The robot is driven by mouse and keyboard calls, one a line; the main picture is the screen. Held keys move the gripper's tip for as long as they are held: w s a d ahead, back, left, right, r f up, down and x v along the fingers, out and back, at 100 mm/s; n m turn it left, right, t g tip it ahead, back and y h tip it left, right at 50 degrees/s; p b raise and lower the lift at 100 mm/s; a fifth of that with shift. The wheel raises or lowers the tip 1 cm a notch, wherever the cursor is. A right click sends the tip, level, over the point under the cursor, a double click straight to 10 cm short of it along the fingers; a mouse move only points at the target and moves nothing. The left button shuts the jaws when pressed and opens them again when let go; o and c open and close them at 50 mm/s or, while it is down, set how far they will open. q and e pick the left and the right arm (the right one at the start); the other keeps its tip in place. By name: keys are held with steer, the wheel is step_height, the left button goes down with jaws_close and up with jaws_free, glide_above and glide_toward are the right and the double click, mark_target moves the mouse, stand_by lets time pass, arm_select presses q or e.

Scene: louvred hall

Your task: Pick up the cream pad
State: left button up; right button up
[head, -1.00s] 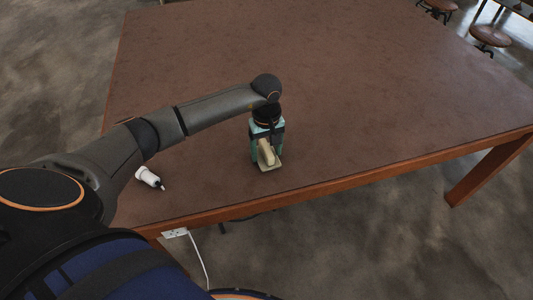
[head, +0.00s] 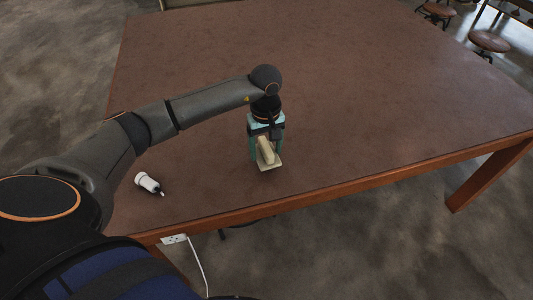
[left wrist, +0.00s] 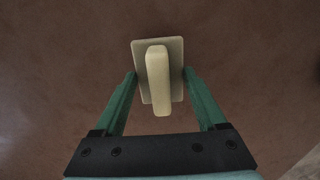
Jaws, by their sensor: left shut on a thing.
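The cream pad (head: 268,166) is a flat rectangular plate with a raised bar handle on top, near the table's front edge. In the left wrist view the cream pad (left wrist: 173,88) lies between two green fingers. My left gripper (head: 266,157) points down over it, shut on the pad, with its fingertips at the plate's two side edges. In the wrist view the left gripper (left wrist: 160,74) shows both fingers beside the plate. I cannot tell whether the pad is clear of the tabletop. My right gripper is not in view.
The brown table (head: 370,110) is wide and mostly clear. A small white bottle (head: 148,182) with a narrow tip lies left of the pad, below my arm. A white socket with a cable (head: 175,239) hangs at the front edge. Stools (head: 489,41) stand beyond the far right.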

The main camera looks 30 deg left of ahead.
arm_select(q)
steer(key=s+r, duration=0.1)
steer(key=s+d+r, duration=0.1)
steer(key=s+r, duration=0.2)
steer(key=r, duration=0.1)
steer(key=shift+s+d+r, duration=0.2)
steer(key=shift+s+d, duration=0.05)
steer(key=shift+s, duration=0.1)
steer(key=s+d+r, duration=0.3)
steer(key=s, duration=0.5)
steer(key=shift+r+b, duration=0.3)
